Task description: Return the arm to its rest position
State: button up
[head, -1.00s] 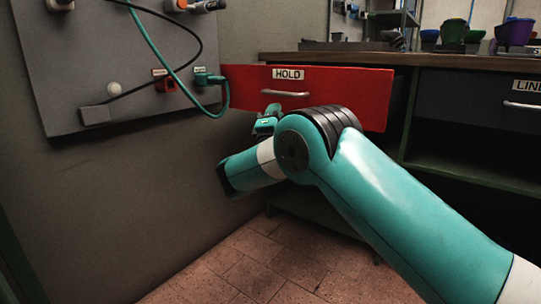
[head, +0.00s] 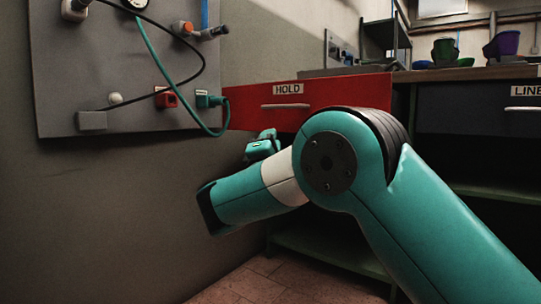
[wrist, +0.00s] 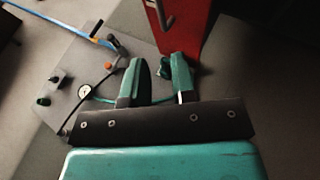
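My teal arm fills the lower right of the head view, with its elbow bent in front of the shelving and the forearm pointing left. In the wrist view my gripper (wrist: 160,70) has its two teal fingers apart, with nothing seen between them. In the head view a small teal part of my wrist end shows behind the forearm, below the red drawer; the fingertips cannot be made out there. The red drawer (head: 322,96), labelled HOLD, has a metal handle and stands out from the bench. It also shows in the wrist view (wrist: 185,25), close beyond the fingers.
A grey wall panel (head: 65,75) at left carries a gauge, an orange knob, a red socket (head: 166,100) and a teal plug (head: 210,100) with a hanging cable. A dark drawer (head: 460,118) and a bench top with coloured bins (head: 503,44) are at right. Floor shows below.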

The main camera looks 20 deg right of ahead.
dwell(0.3)
jog(key=d+r+m+g+y+p, duration=0.3)
jog(key=d+m+g+p, duration=0.2)
jog(key=p, duration=0.2)
jog(key=s+a+r+m+g+y+p, duration=0.1)
jog(key=s+a+g+y+p, duration=0.4)
jog(key=s, duration=0.9)
jog(key=s+m+g+y+p, duration=0.1)
jog(key=s+g+y+p, duration=0.2)
jog(key=s+g+p, duration=0.75)
jog(key=s+a+r+m+g+y+p, duration=0.1)
jog(key=s+a+m+y+p, duration=0.2)
jog(key=s, duration=1.4)
notch_tip(320, 180, up, 36)
jog(key=n+p, duration=0.1)
jog(key=p, duration=3.5)
jog(key=shift+w+y, duration=0.25)
jog(key=shift+y, duration=0.15)
